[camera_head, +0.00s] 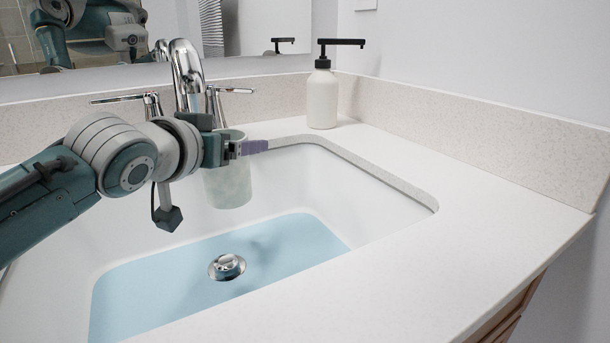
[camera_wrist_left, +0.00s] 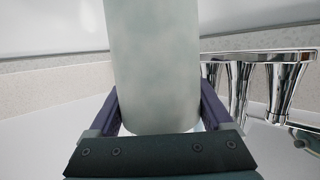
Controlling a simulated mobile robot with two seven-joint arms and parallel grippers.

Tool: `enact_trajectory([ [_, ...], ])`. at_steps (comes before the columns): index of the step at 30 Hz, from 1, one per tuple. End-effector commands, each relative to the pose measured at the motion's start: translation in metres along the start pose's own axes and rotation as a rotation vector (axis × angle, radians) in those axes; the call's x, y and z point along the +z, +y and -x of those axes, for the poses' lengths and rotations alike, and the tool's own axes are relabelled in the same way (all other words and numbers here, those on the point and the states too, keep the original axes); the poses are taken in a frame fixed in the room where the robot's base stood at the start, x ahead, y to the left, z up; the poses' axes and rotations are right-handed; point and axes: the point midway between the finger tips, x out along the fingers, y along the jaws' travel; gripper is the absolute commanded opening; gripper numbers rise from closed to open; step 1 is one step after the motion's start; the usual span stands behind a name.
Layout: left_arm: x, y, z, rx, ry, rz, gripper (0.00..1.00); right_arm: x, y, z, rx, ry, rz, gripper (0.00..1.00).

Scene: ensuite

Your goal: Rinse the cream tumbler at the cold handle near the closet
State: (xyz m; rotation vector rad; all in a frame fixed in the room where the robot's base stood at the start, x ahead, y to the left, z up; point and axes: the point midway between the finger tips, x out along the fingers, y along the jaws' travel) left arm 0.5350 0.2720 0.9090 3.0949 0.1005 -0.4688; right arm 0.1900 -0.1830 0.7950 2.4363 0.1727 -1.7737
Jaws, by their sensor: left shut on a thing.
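The tumbler (camera_head: 228,185), pale and mottled grey-green here, is upright over the back of the sink basin, just in front of the faucet (camera_head: 187,75). My left gripper (camera_head: 240,148) is shut around its upper part; the arm and gripper hide some of it. In the left wrist view the tumbler (camera_wrist_left: 155,70) stands between both fingers (camera_wrist_left: 160,112). The faucet has a left lever handle (camera_head: 122,98) and a right lever handle (camera_head: 235,90). Chrome faucet parts (camera_wrist_left: 262,85) also show right of the tumbler in the wrist view. My right gripper is out of view.
A white soap bottle (camera_head: 322,95) with a black pump stands at the back right corner. The white sink (camera_head: 345,205) has a light blue area (camera_head: 165,280) at its bottom around a chrome drain (camera_head: 227,267). The right countertop (camera_head: 470,215) is clear. A mirror (camera_head: 265,30) is behind.

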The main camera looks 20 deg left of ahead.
Motion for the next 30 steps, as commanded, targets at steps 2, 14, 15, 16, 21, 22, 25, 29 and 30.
enact_trajectory([
  [2,-0.002,-0.003,0.002,-0.001,0.001,-0.001,0.1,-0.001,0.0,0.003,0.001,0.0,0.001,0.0],
  [14,0.0,-0.009,0.005,0.0,0.004,0.0,0.1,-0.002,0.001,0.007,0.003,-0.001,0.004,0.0],
  [15,0.0,-0.009,0.004,0.0,0.004,0.0,0.1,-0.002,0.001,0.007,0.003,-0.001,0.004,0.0],
  [16,0.0,-0.009,0.004,0.0,0.004,0.0,0.1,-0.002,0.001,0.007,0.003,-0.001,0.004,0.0],
  [21,-0.001,-0.005,0.003,0.0,0.005,0.001,0.1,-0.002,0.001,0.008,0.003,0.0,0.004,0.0],
  [22,-0.001,-0.004,0.002,0.0,0.005,0.001,0.1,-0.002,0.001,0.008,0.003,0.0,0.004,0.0],
  [25,-0.002,-0.001,0.001,0.0,0.004,0.0,0.1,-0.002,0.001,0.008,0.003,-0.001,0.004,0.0],
  [29,-0.002,0.001,-0.001,0.0,0.004,0.0,0.1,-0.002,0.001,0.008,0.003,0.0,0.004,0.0],
  [30,-0.002,0.002,-0.001,0.0,0.004,0.0,0.1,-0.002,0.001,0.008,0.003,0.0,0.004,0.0],
])
